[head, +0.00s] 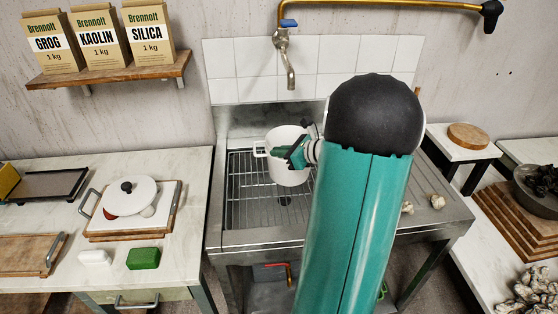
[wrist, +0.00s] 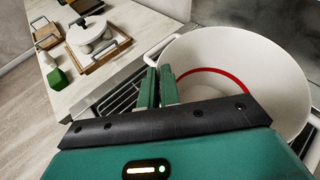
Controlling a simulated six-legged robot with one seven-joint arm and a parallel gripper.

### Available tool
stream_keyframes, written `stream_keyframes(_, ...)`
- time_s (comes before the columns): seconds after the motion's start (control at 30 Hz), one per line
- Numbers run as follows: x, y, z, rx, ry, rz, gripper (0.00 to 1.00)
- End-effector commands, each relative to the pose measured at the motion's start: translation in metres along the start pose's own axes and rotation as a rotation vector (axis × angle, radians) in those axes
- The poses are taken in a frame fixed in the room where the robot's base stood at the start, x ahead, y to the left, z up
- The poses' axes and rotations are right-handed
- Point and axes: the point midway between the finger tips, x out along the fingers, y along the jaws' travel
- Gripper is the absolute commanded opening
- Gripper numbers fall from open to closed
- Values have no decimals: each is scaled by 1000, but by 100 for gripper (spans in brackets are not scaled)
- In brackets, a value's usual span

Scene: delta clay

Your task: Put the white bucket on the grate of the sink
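The white bucket (head: 282,172) is upright over the wire grate (head: 247,205) of the metal sink, near its back right part. I cannot tell whether its base touches the grate. My gripper (head: 296,153) is at the bucket's right rim in the head view. In the wrist view my gripper's green fingers (wrist: 158,88) are close together on the bucket's wall, one inside and one outside. The bucket (wrist: 240,75) looks empty, with a red ring inside. A side handle shows on it. My arm hides the right part of the sink.
A faucet (head: 287,65) hangs behind the bucket. Small pale lumps (head: 437,201) lie on the sink's right side.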

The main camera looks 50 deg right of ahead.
Motion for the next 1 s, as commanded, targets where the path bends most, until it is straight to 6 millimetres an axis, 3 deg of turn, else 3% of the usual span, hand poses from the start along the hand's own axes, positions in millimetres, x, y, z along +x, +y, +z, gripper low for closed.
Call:
stream_keyframes(0.27,17,1,-30,3,0,1,0)
stream_keyframes(0.6,19,1,-33,0,0,1,0)
stream_keyframes(0.73,18,1,-33,1,0,1,26)
stream_keyframes(1.0,18,1,-33,1,0,0,26)
